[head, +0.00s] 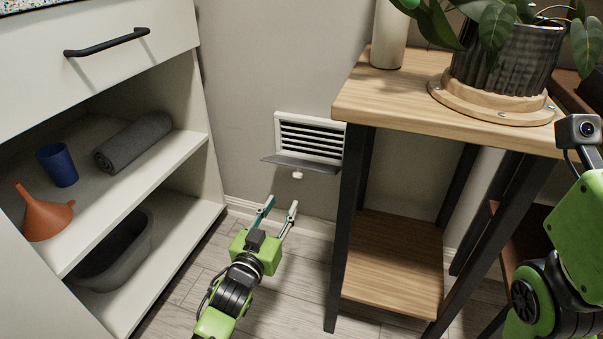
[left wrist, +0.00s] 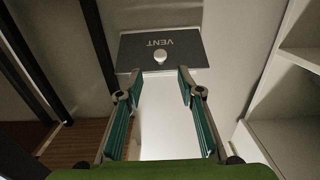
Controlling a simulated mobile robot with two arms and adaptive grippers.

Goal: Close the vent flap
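A white wall vent (head: 311,136) with dark slats sits low on the wall between the cabinet and the wooden stand. Its grey flap (head: 300,163) hangs open, sticking out from the bottom edge. A small white knob (head: 297,175) shows under the flap. In the left wrist view the flap (left wrist: 186,52) carries the word VENT, and the knob (left wrist: 160,56) is near its middle. My left gripper (head: 281,203) is open and empty, below the flap and apart from it. In the left wrist view its fingers (left wrist: 160,78) point toward the knob. My right gripper is out of view.
A wooden stand (head: 392,259) with black legs is close at the right. A white cabinet (head: 160,272) at the left has open shelves holding an orange funnel (head: 45,214), a blue cup (head: 58,165) and a grey roll (head: 133,141). Floor between them is clear.

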